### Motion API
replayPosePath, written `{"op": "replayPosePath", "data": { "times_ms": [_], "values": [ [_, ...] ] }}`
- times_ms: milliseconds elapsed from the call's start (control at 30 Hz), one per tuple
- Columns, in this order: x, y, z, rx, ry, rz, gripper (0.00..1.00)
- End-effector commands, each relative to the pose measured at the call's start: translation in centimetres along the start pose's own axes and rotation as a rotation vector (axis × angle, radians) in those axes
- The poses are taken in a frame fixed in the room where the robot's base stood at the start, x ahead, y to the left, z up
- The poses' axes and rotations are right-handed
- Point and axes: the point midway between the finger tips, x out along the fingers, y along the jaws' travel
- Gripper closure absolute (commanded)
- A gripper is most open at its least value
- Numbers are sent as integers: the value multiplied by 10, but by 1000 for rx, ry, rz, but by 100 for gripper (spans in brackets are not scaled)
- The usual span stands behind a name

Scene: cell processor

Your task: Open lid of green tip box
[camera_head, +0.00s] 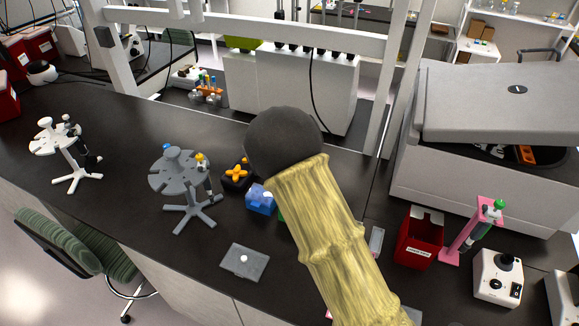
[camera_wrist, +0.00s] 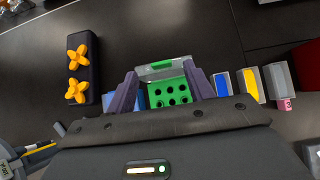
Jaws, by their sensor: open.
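The green tip box (camera_wrist: 170,93) shows in the wrist view between the fingers of my gripper (camera_wrist: 160,72). Its green top with several dark round holes is visible. A clear greyish lid (camera_wrist: 163,69) with a green patch shows at the box's far edge, near the fingertips; it looks raised, with the holes uncovered. My gripper is open, one purple finger on each side of the box; I cannot tell whether either touches the lid. In the head view my arm hides the gripper and nearly all of the box; only a green sliver (camera_head: 281,215) shows.
A blue box (camera_head: 261,199) stands close to the left of the green box. A dark box with orange knobs (camera_wrist: 80,70) is farther left. More small boxes (camera_wrist: 250,85) stand close on the right, and a red bin (camera_head: 419,238) is beyond. A grey pipette stand (camera_head: 180,170) is left.

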Motion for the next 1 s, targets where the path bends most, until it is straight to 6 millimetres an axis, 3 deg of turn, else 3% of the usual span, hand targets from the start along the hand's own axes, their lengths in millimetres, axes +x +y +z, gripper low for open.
{"op": "replayPosePath", "data": {
  "times_ms": [600, 800, 1000],
  "values": [
    [-106, 0, 1, 2, -2, 3, 47],
    [-125, 0, 1, 1, -1, 1, 47],
    [-127, 0, 1, 0, -1, -1, 47]
  ]
}}
